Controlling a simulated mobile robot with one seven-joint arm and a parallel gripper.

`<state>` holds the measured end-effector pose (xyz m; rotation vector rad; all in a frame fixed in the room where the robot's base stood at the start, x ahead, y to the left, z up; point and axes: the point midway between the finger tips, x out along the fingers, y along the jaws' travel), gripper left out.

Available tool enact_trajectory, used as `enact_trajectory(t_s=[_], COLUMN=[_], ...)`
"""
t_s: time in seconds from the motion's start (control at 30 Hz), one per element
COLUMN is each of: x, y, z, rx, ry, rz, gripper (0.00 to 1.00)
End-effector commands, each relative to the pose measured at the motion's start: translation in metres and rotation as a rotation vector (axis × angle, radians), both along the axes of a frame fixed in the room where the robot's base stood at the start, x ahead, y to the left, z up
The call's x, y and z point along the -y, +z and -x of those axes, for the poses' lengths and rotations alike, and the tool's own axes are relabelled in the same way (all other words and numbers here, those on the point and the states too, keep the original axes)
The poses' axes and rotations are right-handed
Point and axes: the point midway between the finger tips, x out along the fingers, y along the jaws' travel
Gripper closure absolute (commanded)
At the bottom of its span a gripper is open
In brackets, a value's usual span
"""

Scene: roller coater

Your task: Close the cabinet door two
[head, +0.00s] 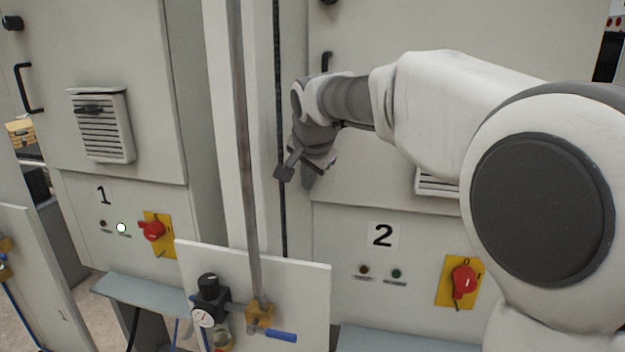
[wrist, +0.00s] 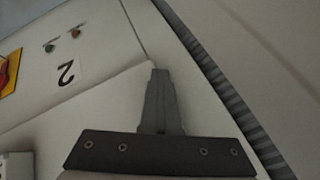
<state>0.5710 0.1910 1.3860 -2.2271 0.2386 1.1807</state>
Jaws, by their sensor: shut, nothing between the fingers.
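Cabinet door two (head: 440,30) is the large pale grey door above the "2" label (head: 382,235), on the right in the head view. It has a black handle (head: 326,62) near its left edge. It looks flush or nearly flush with the cabinet front; a small gap cannot be ruled out. My gripper (head: 308,183) is in front of the door's lower left corner, pointing down. In the wrist view my gripper (wrist: 161,75) is shut and empty, near the door edge, with the "2" label (wrist: 66,73) to its left. Contact with the door cannot be told. My arm hides much of the door.
Cabinet one's door (head: 105,60) stands at the left. A pale post (head: 225,120) with a metal pipe stands just left of my gripper. A panel with a pressure gauge (head: 205,318) stands in front, below. A red switch (head: 465,281) sits under door two.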

Motion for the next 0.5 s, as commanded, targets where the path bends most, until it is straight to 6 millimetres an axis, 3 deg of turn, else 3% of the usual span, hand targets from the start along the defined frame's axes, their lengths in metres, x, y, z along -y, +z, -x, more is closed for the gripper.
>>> enact_trajectory(t_s=[0.5], x=[0.0035], y=[0.0025], z=[-0.0070], rx=[0.015], ry=[-0.016], rz=[0.001], gripper=[1.00])
